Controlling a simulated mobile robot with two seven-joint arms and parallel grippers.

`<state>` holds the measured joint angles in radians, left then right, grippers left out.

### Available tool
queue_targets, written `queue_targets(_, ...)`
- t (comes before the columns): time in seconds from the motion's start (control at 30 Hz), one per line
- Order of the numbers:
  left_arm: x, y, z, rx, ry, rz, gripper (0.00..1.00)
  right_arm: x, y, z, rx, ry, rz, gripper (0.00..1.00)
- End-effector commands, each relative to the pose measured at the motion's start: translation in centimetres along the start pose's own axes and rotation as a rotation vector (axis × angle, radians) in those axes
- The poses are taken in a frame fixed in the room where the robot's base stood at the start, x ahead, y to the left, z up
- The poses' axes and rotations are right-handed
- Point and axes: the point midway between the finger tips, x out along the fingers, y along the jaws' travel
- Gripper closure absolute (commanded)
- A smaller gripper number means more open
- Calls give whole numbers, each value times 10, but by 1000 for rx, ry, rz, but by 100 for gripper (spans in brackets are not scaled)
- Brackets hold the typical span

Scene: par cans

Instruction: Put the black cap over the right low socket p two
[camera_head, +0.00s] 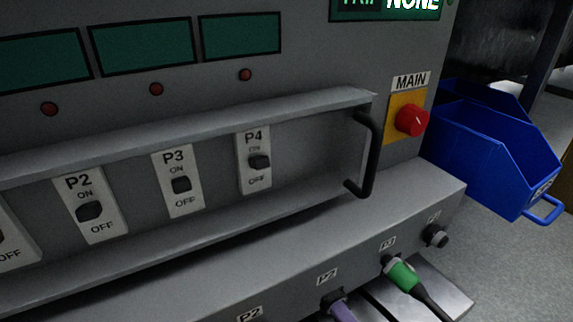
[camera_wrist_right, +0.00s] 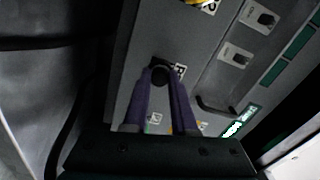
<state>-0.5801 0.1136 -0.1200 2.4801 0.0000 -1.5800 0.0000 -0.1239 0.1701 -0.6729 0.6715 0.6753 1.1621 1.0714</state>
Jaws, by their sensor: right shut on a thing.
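The black cap (camera_wrist_right: 160,76) shows as a dark round shape between the purple fingertips of my right gripper (camera_wrist_right: 159,88) in the wrist view. The gripper is shut on it, against or very close to the grey socket face, beside a white label (camera_wrist_right: 181,70). In the head view the purple tip of my right gripper (camera_head: 339,306) is at the bottom edge, just below a P2 label (camera_head: 327,276). The socket itself is hidden behind the cap and fingers. I cannot tell whether the cap is seated. My left gripper is not in view.
A green plug (camera_head: 404,276) with a black cable sits in the neighbouring P3 socket, close to the right. A black round fitting (camera_head: 437,237) is at P4. A black handle (camera_head: 366,152) juts out above. A blue bin (camera_head: 495,150) stands at the right.

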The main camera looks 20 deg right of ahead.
Motion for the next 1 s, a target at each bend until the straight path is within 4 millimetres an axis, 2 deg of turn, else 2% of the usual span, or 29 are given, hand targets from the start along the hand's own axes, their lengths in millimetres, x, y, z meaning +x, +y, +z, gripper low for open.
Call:
queue_targets(0.73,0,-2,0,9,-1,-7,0,9,0,0,0,0,-1,100)
queue_targets(0.77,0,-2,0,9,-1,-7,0,9,0,0,0,0,0,74)
queue_targets(1.0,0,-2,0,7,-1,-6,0,9,0,0,0,0,0,47)
